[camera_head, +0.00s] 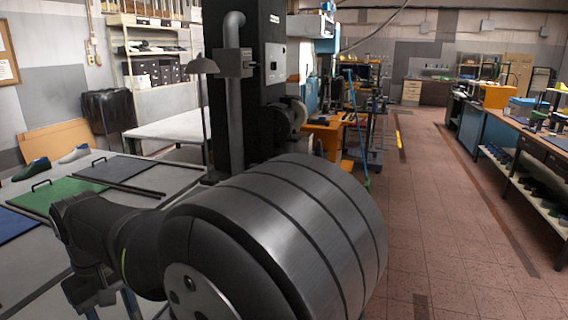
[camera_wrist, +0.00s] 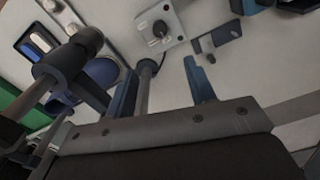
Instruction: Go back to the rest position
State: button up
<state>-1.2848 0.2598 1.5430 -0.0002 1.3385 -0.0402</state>
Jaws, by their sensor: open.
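My gripper (camera_wrist: 163,82) shows in the wrist view with its two blue fingers wide apart. The jaws are open and hold nothing. A grey rod with a dark collar (camera_wrist: 147,70) shows beside the left finger; I cannot tell its distance. In the head view my arm fills the middle foreground and its far end hangs low at the left, over the table's near side. The fingers cannot be made out there. A dark teal shoe last (camera_head: 32,169) and a pale shoe last (camera_head: 75,154) lie at the back left of the table (camera_head: 140,190).
A green mat (camera_head: 70,197), a grey handled panel (camera_head: 107,169) and a blue mat (camera_head: 16,226) lie on the table. A dark column and lamp (camera_head: 203,66) stand behind. The wrist view shows a grey knob box (camera_wrist: 160,30). The tiled floor (camera_head: 445,210) at right is clear.

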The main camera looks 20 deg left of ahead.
notch_tip(320, 180, down, 17)
jog(key=shift+f, duration=0.1)
jog(key=shift+r+m, duration=0.25)
jog(key=shift+m, duration=0.25)
jog(key=m, duration=0.4)
jog(key=shift+m, duration=0.3)
jog(key=m, duration=0.6)
jog(key=shift+r+m, duration=0.3)
jog(key=shift+r, duration=0.45)
